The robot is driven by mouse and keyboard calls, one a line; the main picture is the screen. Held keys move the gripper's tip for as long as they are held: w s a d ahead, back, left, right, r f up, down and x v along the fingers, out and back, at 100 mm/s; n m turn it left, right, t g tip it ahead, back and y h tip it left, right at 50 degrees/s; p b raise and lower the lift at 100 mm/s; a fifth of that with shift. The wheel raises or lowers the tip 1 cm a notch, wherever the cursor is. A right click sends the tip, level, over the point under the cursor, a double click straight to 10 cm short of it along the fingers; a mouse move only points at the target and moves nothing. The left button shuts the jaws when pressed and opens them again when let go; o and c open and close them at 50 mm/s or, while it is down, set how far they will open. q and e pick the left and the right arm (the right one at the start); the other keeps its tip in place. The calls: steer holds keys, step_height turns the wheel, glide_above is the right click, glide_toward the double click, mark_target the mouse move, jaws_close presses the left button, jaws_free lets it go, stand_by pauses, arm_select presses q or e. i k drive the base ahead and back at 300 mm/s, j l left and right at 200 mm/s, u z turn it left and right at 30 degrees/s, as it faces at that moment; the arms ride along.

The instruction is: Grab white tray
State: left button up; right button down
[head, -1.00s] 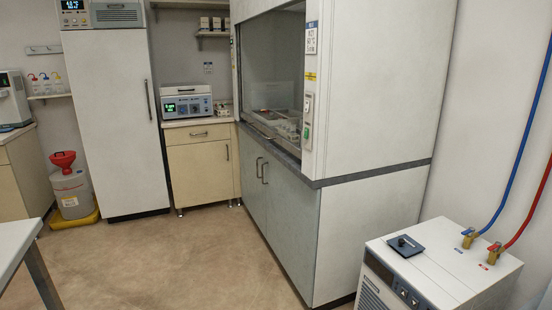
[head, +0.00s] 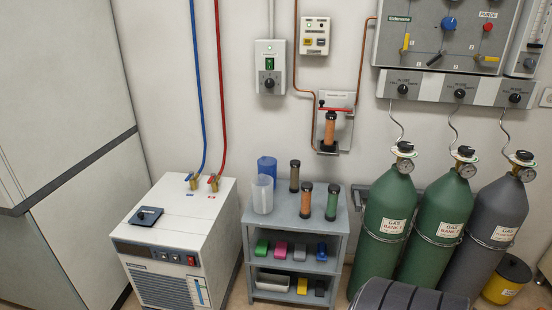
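A small white tray-like bin (head: 272,282) sits on the lower shelf of the grey shelf unit (head: 290,232), at the left of that shelf. I cannot tell whether it is the white tray of the task. Neither of my grippers is in view.
A white chiller (head: 176,240) with blue and red hoses stands left of the shelf unit. Gas cylinders (head: 440,220) stand along the wall on the right, with a yellow bin (head: 506,282) beyond. Cylindrical cartridges and two containers stand on the unit's top.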

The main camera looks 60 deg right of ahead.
mark_target(276, 284)
steer(key=z, duration=1.7)
steer(key=i+j, duration=0.05)
